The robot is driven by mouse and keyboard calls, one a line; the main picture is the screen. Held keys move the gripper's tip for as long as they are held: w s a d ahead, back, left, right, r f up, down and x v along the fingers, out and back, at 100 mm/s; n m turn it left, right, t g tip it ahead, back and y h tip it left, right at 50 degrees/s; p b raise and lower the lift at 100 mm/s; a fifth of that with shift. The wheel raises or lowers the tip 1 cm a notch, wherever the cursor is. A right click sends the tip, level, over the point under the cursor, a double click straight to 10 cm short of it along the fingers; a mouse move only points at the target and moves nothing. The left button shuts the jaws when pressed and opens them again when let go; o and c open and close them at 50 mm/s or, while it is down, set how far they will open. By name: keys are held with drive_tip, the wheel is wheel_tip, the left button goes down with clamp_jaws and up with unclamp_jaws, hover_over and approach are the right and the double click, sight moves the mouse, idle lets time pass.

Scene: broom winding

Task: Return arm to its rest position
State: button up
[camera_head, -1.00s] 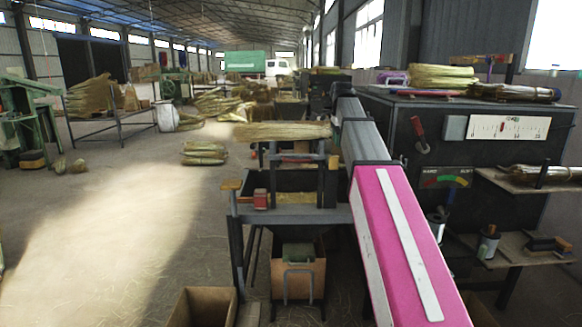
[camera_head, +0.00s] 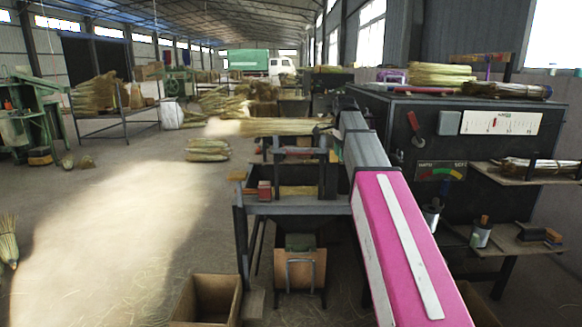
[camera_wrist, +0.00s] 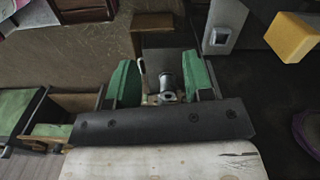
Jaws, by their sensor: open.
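My arm (camera_head: 405,250), pink with a white strip, reaches from the bottom right up to the middle in the head view. Its grey far section (camera_head: 363,148) lies between the work stand and the dark cabinet. The gripper end cannot be made out there. In the wrist view my gripper (camera_wrist: 163,84) shows two green fingers standing apart, in front of a dark bolted bar. A small metal post-like part (camera_wrist: 168,84) shows between the fingers; I cannot tell how far beyond them it lies. Nothing is seen gripped.
The work stand (camera_head: 300,208) carries a straw bundle (camera_head: 270,127). The dark cabinet (camera_head: 480,150) with shelves stands close on the right. An open cardboard box (camera_head: 208,298) sits at the bottom. A broom (camera_head: 8,240) is at the left edge. The floor (camera_head: 110,220) at left is mostly clear.

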drive_tip(key=s+f+n, duration=0.4)
drive_tip(key=s+f, duration=0.1)
drive_tip(key=f, duration=0.7)
drive_tip(key=s+f+n, duration=0.4)
drive_tip(key=s+f, duration=0.1)
drive_tip(key=f, duration=0.8)
drive_tip(key=s+f+n, duration=0.8)
drive_tip(key=s+f, duration=0.6)
drive_tip(key=f, duration=0.2)
drive_tip(key=shift+f, duration=0.3)
